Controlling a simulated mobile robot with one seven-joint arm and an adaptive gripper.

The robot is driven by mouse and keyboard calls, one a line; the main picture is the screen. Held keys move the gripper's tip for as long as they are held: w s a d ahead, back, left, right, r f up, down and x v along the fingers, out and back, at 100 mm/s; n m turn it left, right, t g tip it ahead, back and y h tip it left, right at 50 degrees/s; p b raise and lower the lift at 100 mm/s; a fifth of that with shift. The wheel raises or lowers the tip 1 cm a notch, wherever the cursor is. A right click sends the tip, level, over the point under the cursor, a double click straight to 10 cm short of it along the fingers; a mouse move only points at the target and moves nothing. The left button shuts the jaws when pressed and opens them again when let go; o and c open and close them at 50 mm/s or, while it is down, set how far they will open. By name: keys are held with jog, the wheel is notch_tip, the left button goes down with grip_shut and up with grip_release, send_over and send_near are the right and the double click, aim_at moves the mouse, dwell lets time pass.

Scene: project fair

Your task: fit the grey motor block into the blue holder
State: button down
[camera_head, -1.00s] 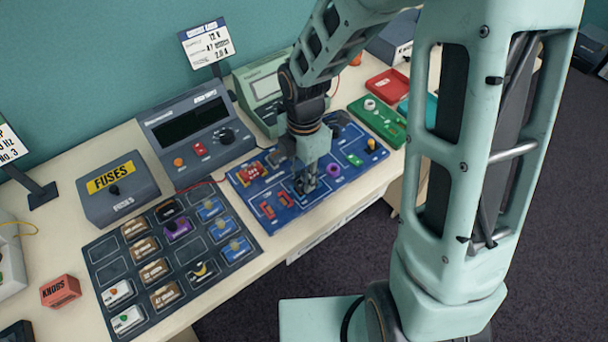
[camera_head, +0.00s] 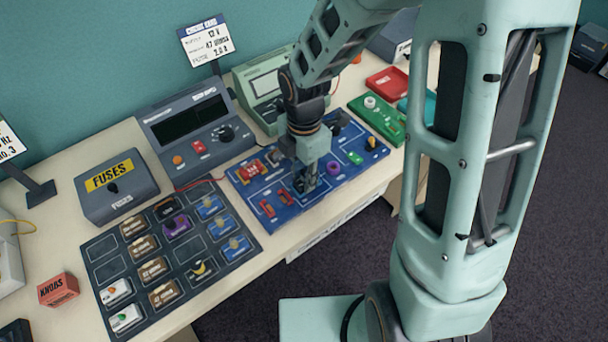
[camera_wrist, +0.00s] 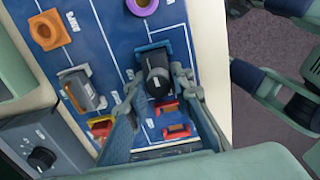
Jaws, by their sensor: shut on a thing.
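The motor block (camera_wrist: 157,78), dark grey to black with a rounded end, is between my two fingertips in the wrist view. My gripper (camera_wrist: 158,88) is shut on it, one finger on each side. The gripper (camera_head: 306,184) is low over the front middle of the blue circuit board (camera_head: 312,214) in the head view. The blue holder (camera_wrist: 147,50) shows around the block's far end on the board. The block appears to be at or in the holder. How deep it sits is hidden by the block and fingers.
Two small red holders (camera_wrist: 177,131) are close beside the fingers. A purple ring (camera_head: 333,168) and a green part (camera_head: 355,158) lie to the right on the board. A dark parts mat (camera_head: 187,246) with several modules lies left. A grey meter box (camera_head: 190,128) stands behind.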

jog(key=shift+f, duration=0.25)
jog(key=c, duration=1.6)
grip_release()
jog(key=shift+o, duration=0.4)
jog(key=o, duration=0.4)
jog(key=shift+r+p, duration=3.7)
jog(key=shift+r, duration=0.4)
